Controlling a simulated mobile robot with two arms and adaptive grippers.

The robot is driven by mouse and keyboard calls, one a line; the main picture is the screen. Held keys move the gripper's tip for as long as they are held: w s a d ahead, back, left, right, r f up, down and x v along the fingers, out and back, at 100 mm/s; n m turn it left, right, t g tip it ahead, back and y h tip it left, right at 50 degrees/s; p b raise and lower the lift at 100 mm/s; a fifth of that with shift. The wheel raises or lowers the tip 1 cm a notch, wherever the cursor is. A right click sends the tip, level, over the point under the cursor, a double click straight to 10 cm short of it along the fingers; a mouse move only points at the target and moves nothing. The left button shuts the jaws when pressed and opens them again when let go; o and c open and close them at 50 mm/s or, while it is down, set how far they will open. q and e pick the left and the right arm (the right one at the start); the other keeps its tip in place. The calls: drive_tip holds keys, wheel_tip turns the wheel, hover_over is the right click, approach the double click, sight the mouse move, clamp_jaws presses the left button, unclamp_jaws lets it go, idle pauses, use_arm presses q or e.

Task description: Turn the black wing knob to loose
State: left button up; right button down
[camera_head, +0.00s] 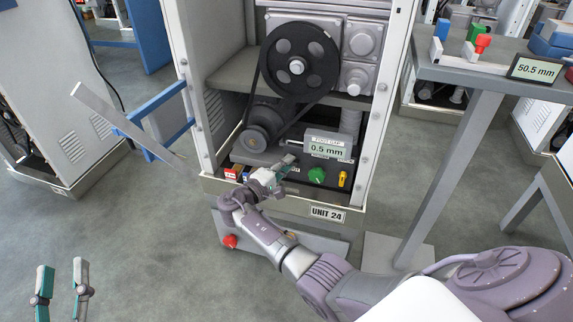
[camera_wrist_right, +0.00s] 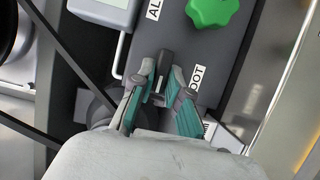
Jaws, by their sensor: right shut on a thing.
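The black wing knob (camera_wrist_right: 165,68) shows in the right wrist view as a dark upright bar between the teal-and-grey fingers of my right gripper (camera_wrist_right: 161,92). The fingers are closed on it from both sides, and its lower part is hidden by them. In the head view my right gripper (camera_head: 284,165) reaches into the lower bay of the machine, below the belt and left of the green knob; the black knob cannot be made out there. My left gripper (camera_head: 62,283) is open and empty over the floor at the lower left.
A green knob (camera_head: 316,175) and a yellow knob (camera_head: 343,180) sit right of my gripper. A display (camera_head: 327,147) reads foot gap 0.5 mm. A black belt wheel (camera_head: 298,66) is above.

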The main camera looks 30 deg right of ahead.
drive_tip(key=shift+w+d+r, duration=0.15)
drive_tip(key=shift+d+r, duration=0.1)
drive_tip(key=shift+r, duration=0.1)
drive_tip(key=c, duration=1.3)
unclamp_jaws()
drive_tip(key=shift+o, duration=0.8)
drive_tip(key=shift+f, duration=0.1)
drive_tip(key=shift+d+f, duration=0.1)
drive_tip(key=shift+f, duration=0.05)
drive_tip(key=v, duration=1.2)
